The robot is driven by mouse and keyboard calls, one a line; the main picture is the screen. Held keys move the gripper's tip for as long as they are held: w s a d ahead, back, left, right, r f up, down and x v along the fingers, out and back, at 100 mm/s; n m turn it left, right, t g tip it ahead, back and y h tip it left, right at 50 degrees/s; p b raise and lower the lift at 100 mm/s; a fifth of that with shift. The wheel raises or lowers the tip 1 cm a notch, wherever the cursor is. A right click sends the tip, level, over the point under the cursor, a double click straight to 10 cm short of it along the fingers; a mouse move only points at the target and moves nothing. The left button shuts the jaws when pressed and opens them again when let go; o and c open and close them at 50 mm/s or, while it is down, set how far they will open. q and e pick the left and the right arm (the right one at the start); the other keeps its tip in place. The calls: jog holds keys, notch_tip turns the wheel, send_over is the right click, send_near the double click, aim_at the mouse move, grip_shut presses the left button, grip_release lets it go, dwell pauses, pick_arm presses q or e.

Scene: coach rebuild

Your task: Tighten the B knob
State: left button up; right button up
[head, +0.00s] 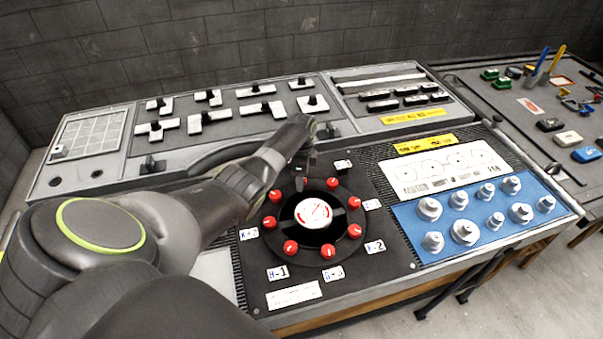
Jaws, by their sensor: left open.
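A round black dial plate (342,222) with a ring of several red knobs sits on the dark panel. A white and red disc (313,213) is at its centre. Small white label tags stand around the ring; I cannot read a B on any, so I cannot tell which is the B knob. My left gripper (301,177) reaches in from the left, open, at the far side of the ring. Its fingertips are close above a red knob (300,184) there, and I cannot tell if they touch it. Another red knob (332,183) is just right of it. My right gripper is out of view.
A blue panel (468,252) with several silver knobs lies to the right, below a white gauge plate (445,168). A raised console (235,118) with levers and switches runs behind the dial. A dark bench (540,110) at far right holds tools and small parts.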

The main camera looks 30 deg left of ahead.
pick_arm(q)
jog(key=shift+r, duration=0.1)
notch_tip(320, 180, up, 17)
jog(key=b, duration=0.1)
jog(key=shift+b, duration=0.3)
dwell(0.5)
